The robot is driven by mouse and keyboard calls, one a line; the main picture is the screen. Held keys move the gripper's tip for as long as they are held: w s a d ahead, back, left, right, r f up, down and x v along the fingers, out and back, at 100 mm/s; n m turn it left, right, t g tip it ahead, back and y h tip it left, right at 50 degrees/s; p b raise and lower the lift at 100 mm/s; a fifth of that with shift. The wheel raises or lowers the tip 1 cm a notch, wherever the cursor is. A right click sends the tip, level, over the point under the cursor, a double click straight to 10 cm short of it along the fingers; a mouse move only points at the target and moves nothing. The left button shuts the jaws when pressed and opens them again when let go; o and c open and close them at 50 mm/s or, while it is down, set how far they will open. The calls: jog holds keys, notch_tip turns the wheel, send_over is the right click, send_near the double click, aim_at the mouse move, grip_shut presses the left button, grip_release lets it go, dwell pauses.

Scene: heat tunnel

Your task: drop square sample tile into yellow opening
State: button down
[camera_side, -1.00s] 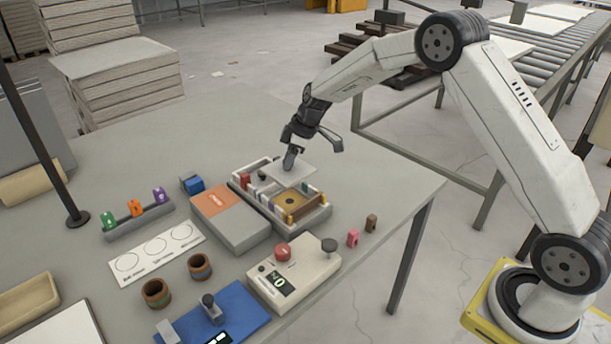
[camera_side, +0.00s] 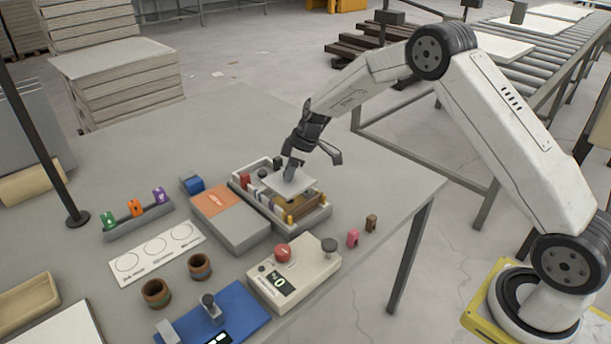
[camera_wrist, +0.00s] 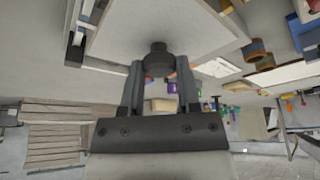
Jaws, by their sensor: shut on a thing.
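The square sample tile (camera_side: 290,183) is a pale, flat plate. My gripper (camera_side: 291,172) is shut on its dark knob and holds the tile over the grey tray. In the wrist view my gripper (camera_wrist: 158,70) has its fingers on both sides of the round dark knob (camera_wrist: 158,55), with the tile (camera_wrist: 150,25) beyond it. In the side view the tile looks slightly tilted and covers part of the tray. The yellow opening (camera_side: 293,199) in the tray is mostly hidden under the tile. I cannot tell whether the tile touches the tray.
The grey tray (camera_side: 318,220) has raised walls and a brown bar (camera_side: 304,208). A grey box with an orange top (camera_side: 213,202) stands left of it. A beige device with a red knob (camera_side: 295,270) stands in front. Pink (camera_side: 353,237) and brown (camera_side: 371,223) pieces stand to the right.

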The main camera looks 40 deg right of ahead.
aim_at(295, 180)
jog(key=shift+f, duration=0.95)
jog(key=shift+f, duration=2.2)
dwell(1.4)
jog(key=shift+c, duration=1.2)
grip_release()
jog(key=shift+v, duration=3.8)
